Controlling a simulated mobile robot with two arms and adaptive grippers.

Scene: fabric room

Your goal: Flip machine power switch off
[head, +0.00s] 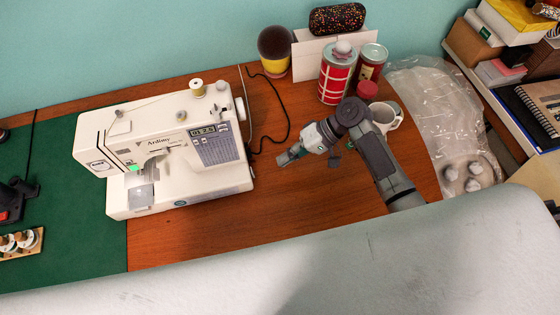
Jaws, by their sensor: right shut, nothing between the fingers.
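The white sewing machine (165,150) stands upright on the wooden table, its left part over a green mat. Its front shows a small display and a grey panel, and a green light glows near the needle area. I cannot make out the power switch; the machine's right end is seen only edge-on. My right gripper (284,158) is shut and empty, above the table to the right of the machine and apart from it, its fingertips pointing left toward the machine. My left gripper is not in view.
A black cable (288,122) runs behind the machine's right side. Red tins (336,75), a white mug (388,117) and a clear plastic bag (430,110) stand behind and right of my right arm. The wooden table (215,225) is bare in front of the machine's right end.

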